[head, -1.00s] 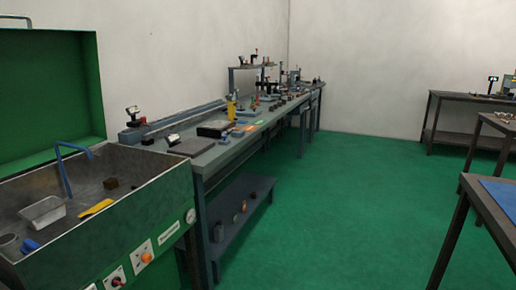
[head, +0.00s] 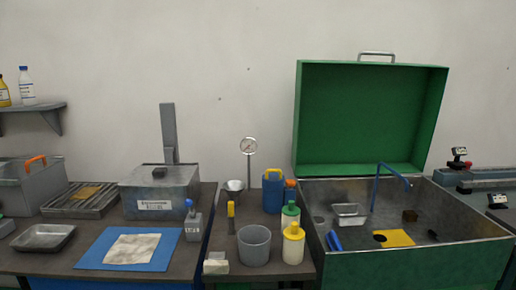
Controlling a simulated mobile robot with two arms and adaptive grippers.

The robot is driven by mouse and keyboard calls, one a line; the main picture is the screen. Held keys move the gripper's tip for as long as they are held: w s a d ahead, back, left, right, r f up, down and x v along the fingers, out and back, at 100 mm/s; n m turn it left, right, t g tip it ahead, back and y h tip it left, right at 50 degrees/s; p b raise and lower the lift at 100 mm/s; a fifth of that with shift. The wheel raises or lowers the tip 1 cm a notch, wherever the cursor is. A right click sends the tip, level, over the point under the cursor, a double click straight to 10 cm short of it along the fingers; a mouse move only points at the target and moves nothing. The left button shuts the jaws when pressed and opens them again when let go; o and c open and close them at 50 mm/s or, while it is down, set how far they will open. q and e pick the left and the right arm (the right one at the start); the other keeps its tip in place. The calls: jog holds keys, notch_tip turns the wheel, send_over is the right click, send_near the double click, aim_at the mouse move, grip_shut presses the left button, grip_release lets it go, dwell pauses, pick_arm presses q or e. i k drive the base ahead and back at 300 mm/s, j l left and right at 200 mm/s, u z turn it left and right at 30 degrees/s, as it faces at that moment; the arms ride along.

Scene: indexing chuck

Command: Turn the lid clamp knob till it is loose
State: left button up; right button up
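No lid clamp knob can be made out for certain. A grey metal box (head: 160,203) with a closed lid stands on the left bench and has a small dark block (head: 160,172) on top; I cannot tell if that is a knob. A green parts washer (head: 420,262) stands at the right with its green lid (head: 370,122) raised open. Neither of my grippers is in view.
Blue mat with a cloth (head: 165,258) and a metal tray (head: 43,238) lie on the left bench. Bottles (head: 293,246), a grey cup (head: 254,246), a blue can (head: 273,192) and a dial gauge (head: 249,146) crowd the middle. A shelf (head: 35,107) hangs at left.

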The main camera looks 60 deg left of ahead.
aim_at(291, 183)
jog(key=u, duration=2.1)
